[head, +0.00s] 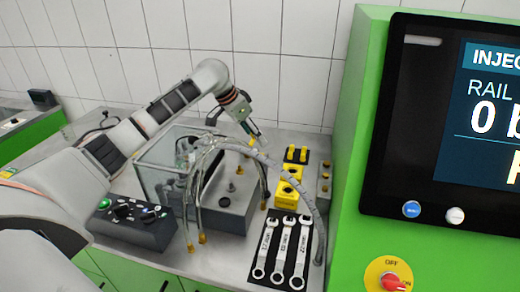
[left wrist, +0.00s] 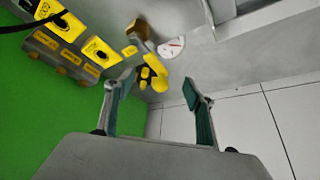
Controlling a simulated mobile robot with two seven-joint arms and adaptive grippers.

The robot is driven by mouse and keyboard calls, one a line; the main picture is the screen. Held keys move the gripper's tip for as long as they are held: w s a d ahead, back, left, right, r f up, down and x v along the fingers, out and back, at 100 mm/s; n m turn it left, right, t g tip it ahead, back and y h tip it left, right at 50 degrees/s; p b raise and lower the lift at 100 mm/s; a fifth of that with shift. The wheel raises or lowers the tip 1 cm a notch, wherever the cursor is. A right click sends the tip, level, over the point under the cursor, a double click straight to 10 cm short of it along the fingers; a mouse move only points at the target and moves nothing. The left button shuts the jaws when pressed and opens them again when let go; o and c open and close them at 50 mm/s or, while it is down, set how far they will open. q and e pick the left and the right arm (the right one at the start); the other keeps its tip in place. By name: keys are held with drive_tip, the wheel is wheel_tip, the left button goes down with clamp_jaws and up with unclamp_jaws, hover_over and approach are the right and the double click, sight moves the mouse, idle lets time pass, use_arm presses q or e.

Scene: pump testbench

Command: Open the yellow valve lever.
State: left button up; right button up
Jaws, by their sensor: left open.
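The yellow valve lever (left wrist: 156,72) shows in the left wrist view, close to a brass fitting (left wrist: 140,33) and a white round gauge (left wrist: 171,47). My left gripper (left wrist: 158,88) is open, with its two teal-padded fingers on either side of the lever's near end. I cannot tell whether either finger touches it. In the head view my left gripper (head: 253,136) reaches down over the bench behind the clear hoses, with a bit of yellow by its fingertips. The gripper mostly hides the lever there. My right gripper is not in view.
Curved clear hoses (head: 305,182) arch in front of the gripper over a grey block and glass-sided box (head: 152,180). Yellow blocks (head: 288,186) and wrenches (head: 283,246) on a black mat lie to the right. A green cabinet with a screen (head: 440,130) bounds the right side.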

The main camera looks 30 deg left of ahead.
use_arm(q)
drive_tip(key=shift+r, duration=2.95)
drive_tip(key=shift+s+f, duration=0.1)
